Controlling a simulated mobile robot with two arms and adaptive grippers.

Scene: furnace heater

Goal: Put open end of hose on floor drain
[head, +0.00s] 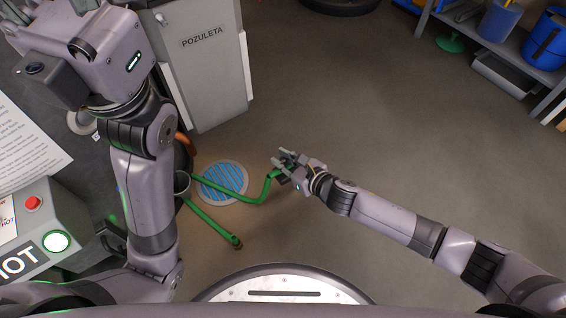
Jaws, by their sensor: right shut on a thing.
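The green hose (254,199) runs from beside the cabinet base, across the round floor drain (233,170), and bends up to my right gripper (284,160). The drain has a pale rim and blue-and-white stripes. My right gripper is shut on the hose, to the right of the drain. Another green length (212,223) slants down to a brownish end near the floor, below the drain. Whether both lengths are one hose is hidden behind my left arm. My left gripper is at the top left, its fingertips cut off by the frame, away from the hose.
A grey cabinet marked POZULETA (205,75) stands behind the drain. A control box with a red button (33,203) and a lit green button is at the left. A shelf with blue buckets (548,40) is at the top right. The middle floor is clear.

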